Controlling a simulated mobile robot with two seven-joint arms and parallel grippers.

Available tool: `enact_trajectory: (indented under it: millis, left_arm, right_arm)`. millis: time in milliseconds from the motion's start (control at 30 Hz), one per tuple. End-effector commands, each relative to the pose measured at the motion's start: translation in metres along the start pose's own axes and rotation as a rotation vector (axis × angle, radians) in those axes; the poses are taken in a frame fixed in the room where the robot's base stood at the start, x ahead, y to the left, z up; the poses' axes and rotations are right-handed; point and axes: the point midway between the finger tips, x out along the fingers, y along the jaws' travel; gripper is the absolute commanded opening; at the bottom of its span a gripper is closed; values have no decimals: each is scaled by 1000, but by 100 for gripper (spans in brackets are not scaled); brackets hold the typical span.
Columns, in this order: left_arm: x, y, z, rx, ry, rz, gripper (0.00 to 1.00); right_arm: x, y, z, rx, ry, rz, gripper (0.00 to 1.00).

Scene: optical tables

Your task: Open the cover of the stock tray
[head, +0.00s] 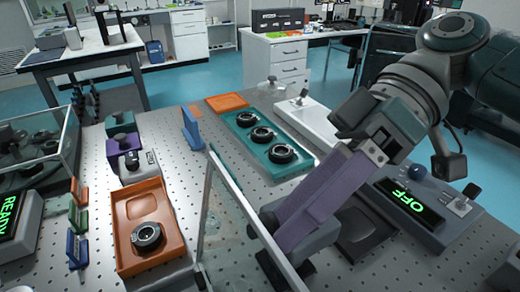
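A clear panel in a pale frame (206,205) stands steeply tilted over the front middle of the table; it looks like a cover. My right gripper (280,245), on a purple link, reaches down to the panel's right-hand edge. Its grey fingertips are at the frame bar, partly hidden, and I cannot tell whether they grip it. What lies under the panel is mostly out of view. I cannot tell which tray is the stock tray. My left gripper is not in view.
An orange tray (120,258) with one black ring lies left of the panel. A glass case (66,150) and a READY box (30,235) stand at far left. An OFF box (437,232) and a dark tray (382,228) are right of my gripper.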

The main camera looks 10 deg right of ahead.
Motion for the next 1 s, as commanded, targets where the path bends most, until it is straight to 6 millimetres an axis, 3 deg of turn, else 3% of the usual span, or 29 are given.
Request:
enact_trajectory:
  millis: [300,500,833,1000]
  left_arm:
    - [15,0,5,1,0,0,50]
    - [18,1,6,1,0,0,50]
    - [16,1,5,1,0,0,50]
    - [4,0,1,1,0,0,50]
  right_arm:
    - [-64,2,-4,-6,11,7,63]
    - [-82,1,-5,-8,13,4,63]
    - [-82,0,-5,-5,9,5,63]
    - [-49,2,18,69,-74,61,63]
